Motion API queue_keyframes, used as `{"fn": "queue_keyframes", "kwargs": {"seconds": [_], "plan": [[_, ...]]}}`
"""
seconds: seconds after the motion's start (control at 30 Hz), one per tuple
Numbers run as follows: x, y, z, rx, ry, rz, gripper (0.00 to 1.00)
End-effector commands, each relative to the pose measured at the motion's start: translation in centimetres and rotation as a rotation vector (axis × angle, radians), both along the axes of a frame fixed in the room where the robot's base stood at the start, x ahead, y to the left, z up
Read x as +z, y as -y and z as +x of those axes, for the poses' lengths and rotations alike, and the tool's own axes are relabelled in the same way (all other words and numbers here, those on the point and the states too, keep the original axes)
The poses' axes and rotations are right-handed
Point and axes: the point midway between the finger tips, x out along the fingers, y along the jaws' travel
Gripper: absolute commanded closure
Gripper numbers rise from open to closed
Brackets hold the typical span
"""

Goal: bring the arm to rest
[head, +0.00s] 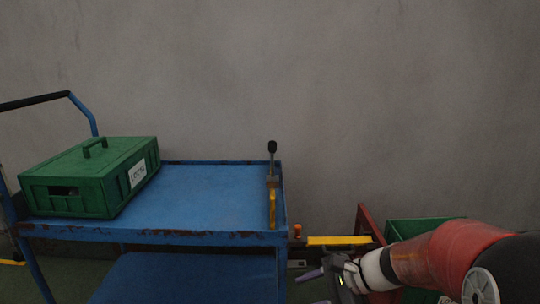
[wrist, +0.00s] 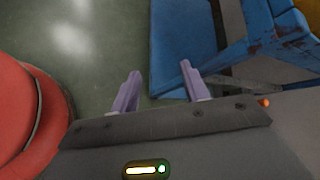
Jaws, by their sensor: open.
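My gripper (wrist: 157,80) shows in the wrist view with its two purple fingers apart and nothing between them. Green-grey floor and a corner of the blue trolley lie beyond the fingertips. In the head view my gripper (head: 308,276) is at the lower right, low beside the right end of the blue trolley (head: 205,205). My red and white arm reaches to it from the right edge. Part of the gripper is cut off or dark, so its fingers are hard to make out there.
A lidded green crate (head: 75,182) with a white label stands on the trolley's left. A yellow upright piece with a black knob (head: 272,190) stands at the trolley's right edge. A yellow bar (head: 340,240) and a green bin (head: 405,228) lie near my arm. The trolley's middle is clear.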

Motion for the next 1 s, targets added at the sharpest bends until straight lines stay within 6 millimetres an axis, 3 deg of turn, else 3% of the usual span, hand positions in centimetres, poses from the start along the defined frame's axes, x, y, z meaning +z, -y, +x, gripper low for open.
{"fn": "queue_keyframes", "kwargs": {"seconds": [0.03, 0.2, 0.4, 0.5, 0.7, 1.0], "plan": [[1.8, -0.7, -2.1, 0.085, 0.055, -0.109, 0.55], [4.7, -0.1, -8.4, 0.355, 0.236, -0.469, 0.55], [8.6, 2.7, -14.2, 0.628, 0.464, -0.856, 0.55], [10.2, 4.3, -16.0, 0.726, 0.561, -1.008, 0.55], [12.0, 6.3, -17.7, 0.830, 0.670, -1.182, 0.55], [12.1, 6.6, -17.9, 0.843, 0.682, -1.205, 0.55]]}}
